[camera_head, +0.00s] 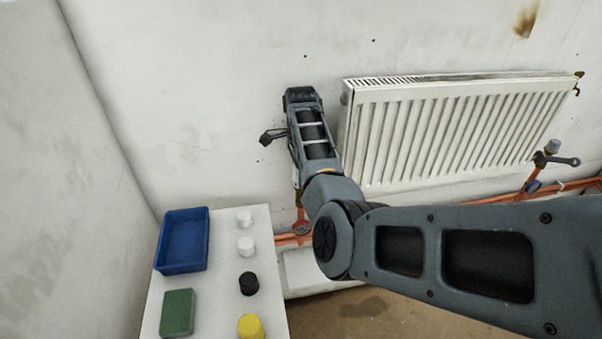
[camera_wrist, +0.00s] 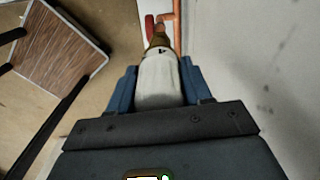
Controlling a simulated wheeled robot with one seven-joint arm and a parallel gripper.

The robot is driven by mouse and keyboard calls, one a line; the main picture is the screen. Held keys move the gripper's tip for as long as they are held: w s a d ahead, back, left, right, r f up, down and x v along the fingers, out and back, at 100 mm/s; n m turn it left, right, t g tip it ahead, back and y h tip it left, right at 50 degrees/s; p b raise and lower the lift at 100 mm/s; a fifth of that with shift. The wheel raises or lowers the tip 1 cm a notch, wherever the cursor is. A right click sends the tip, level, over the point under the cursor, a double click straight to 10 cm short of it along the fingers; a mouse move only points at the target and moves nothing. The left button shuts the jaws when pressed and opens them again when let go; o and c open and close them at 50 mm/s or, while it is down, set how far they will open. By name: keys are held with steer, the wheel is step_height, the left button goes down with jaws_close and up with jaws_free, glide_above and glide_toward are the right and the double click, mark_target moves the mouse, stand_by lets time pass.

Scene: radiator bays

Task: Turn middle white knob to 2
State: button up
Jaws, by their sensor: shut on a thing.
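In the wrist view, my gripper (camera_wrist: 159,85) has its two blue fingers on either side of a white knob (camera_wrist: 158,78) and is shut on it. The knob sits on a brass valve body (camera_wrist: 159,41) with an orange pipe beyond it. A small dark mark shows near the knob's far end; I cannot read any number on it. In the head view, my arm reaches to the left of the white radiator (camera_head: 440,130). My gripper's fingers and the held knob are hidden there behind my arm.
A white table (camera_head: 213,295) at lower left holds a blue tray (camera_head: 183,268), a green block (camera_head: 177,312), two white caps (camera_head: 245,246), a black cap (camera_head: 249,284) and a yellow cap (camera_head: 250,327). Another valve (camera_head: 552,147) stands by the radiator's right end. The wall (camera_wrist: 260,70) is close on the right.

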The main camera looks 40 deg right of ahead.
steer(key=o, duration=1)
steer(key=shift+o, duration=0.2)
steer(key=shift+r+b, duration=0.6)
steer(key=shift+r, duration=3.3)
